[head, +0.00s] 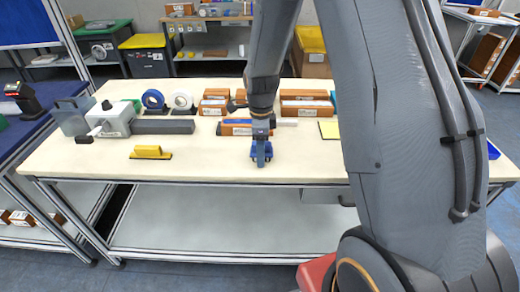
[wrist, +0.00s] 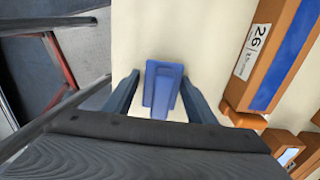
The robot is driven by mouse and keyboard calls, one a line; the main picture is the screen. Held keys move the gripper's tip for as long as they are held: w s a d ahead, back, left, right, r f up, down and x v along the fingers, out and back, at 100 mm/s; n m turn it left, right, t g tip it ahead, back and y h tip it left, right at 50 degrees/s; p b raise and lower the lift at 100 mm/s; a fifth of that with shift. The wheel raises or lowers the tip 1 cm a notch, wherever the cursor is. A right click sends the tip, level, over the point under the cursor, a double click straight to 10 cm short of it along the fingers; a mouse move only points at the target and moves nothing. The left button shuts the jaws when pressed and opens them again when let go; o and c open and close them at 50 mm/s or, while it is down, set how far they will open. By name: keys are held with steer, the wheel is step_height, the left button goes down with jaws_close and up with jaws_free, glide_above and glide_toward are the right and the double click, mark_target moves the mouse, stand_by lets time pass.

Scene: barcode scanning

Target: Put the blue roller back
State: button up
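A blue object, seemingly the blue roller (wrist: 163,86), is between the two fingers of my gripper (wrist: 160,76) in the wrist view. The fingers are spread, with a strip of cream table showing between the left finger and the object. The object's lower part is hidden by my gripper's body. In the head view my gripper (head: 261,148) points down near the front middle of the table (head: 215,170). The blue parts there overlap, so I cannot tell the object from the fingers or whether it touches the table.
Brown boxes (head: 307,108) stand behind my gripper; one with a blue band (wrist: 285,60) is close at right in the wrist view. A yellow-topped block (head: 150,153), a grey machine (head: 112,119) and tape rolls (head: 153,99) are at left. The table's front left is mostly clear.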

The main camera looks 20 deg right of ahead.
steer(key=shift+w+r, duration=0.15)
steer(key=shift+r, duration=0.05)
steer(key=shift+r, duration=0.25)
step_height(320, 180, up, 12)
steer(key=b, duration=0.2)
steer(key=shift+w+f+b, duration=0.1)
steer(key=shift+f+b, duration=0.1)
steer(key=shift+b, duration=0.2)
steer(key=shift+s+r, duration=0.2)
steer(key=shift+r, duration=0.25)
steer(key=s+f+n, duration=0.2)
steer(key=s+n, duration=0.6)
steer(key=n, duration=0.2)
steer(key=s+f+n+t, duration=0.1)
steer(key=s+f+n, duration=0.1)
steer(key=s+n, duration=0.7)
steer(key=n, duration=0.2)
steer(key=shift+f+n, duration=0.25)
steer(key=shift+n, duration=0.05)
